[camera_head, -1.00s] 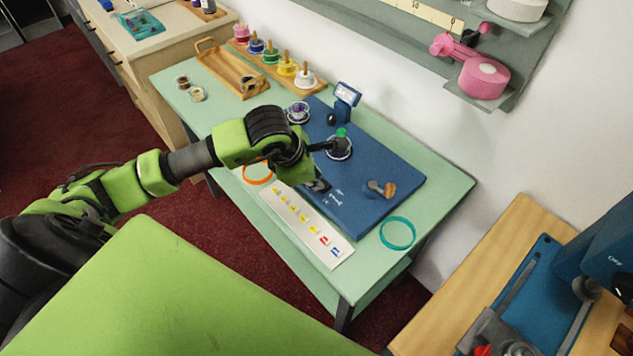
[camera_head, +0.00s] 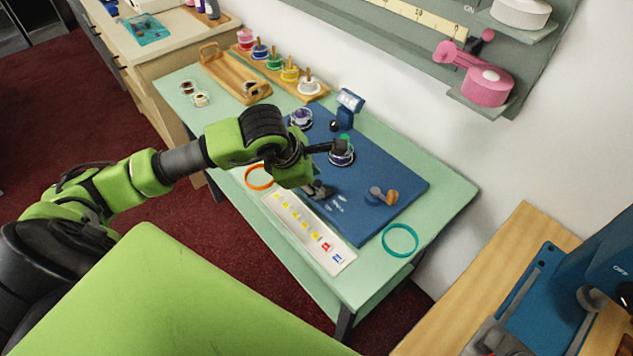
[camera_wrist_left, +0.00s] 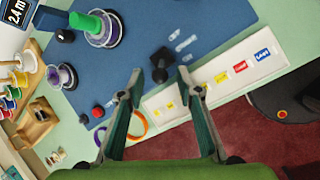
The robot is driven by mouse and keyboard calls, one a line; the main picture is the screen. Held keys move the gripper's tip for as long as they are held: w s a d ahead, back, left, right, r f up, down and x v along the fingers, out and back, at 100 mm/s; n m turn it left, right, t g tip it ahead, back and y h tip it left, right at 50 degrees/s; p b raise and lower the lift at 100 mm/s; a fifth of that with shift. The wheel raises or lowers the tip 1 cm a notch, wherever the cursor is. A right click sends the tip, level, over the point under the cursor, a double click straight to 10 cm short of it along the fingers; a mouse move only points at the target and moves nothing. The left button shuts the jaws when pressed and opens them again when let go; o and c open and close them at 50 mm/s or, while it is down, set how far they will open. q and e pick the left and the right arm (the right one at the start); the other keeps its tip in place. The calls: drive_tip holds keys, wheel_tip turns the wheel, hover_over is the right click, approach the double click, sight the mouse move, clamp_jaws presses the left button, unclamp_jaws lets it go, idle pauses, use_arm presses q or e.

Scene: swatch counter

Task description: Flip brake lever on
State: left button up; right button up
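A small black lever (camera_wrist_left: 161,62) stands on the blue base plate (camera_wrist_left: 115,40), beside white printed labels. In the left wrist view it lies just beyond the fingertips of my left gripper (camera_wrist_left: 158,82), roughly between them. The fingers are apart with nothing held, and I see no contact with the lever. In the head view my left gripper (camera_head: 300,176) hangs over the front edge of the blue plate (camera_head: 375,171). Its body hides much of its fingers, and a dark piece by the labels there cannot be clearly told as finger or lever. My right gripper is out of view.
On the plate are a spool with a green top (camera_head: 341,153), a purple spool (camera_head: 301,118), a small display (camera_head: 349,101) and a wooden-handled crank (camera_head: 384,195). A label strip (camera_head: 310,232), an orange ring (camera_head: 259,177) and a teal ring (camera_head: 400,240) lie on the green table.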

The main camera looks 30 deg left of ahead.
use_arm(q)
drive_tip(key=v, duration=0.9)
drive_tip(key=shift+s+r, duration=0.15)
drive_tip(key=shift+r, duration=0.25)
drive_tip(key=shift+f, duration=0.1)
